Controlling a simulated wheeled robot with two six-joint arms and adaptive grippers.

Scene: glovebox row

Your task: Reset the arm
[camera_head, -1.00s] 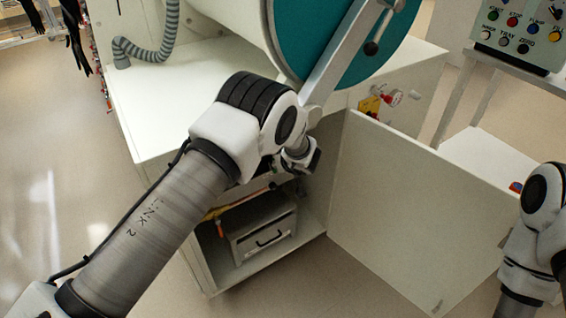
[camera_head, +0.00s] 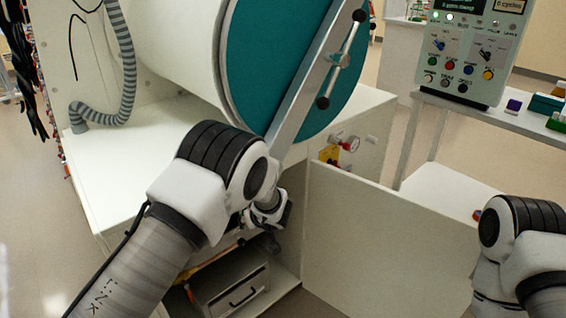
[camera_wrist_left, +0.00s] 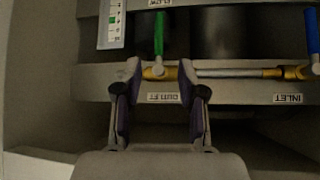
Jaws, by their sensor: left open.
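My left arm (camera_head: 205,190) comes in from the left and reaches into the open cabinet under the glovebox. My left gripper shows in the left wrist view (camera_wrist_left: 160,100), open, with nothing between its fingers. Beyond its fingers are a brass pipe with a green-handled valve (camera_wrist_left: 159,35) and a blue-handled valve (camera_wrist_left: 312,32), above OUTLET and INLET labels. In the head view the left gripper's fingers are mostly hidden by the wrist and cabinet. My right arm (camera_head: 515,235) shows at the right edge; its gripper is out of view.
The open cabinet door (camera_head: 385,245) stands to the right of the left arm. A grey drawer-like box (camera_head: 232,290) sits low in the cabinet. Above is the teal round hatch (camera_head: 255,60) with a bar handle. A control panel (camera_head: 470,50) stands on a table at the right.

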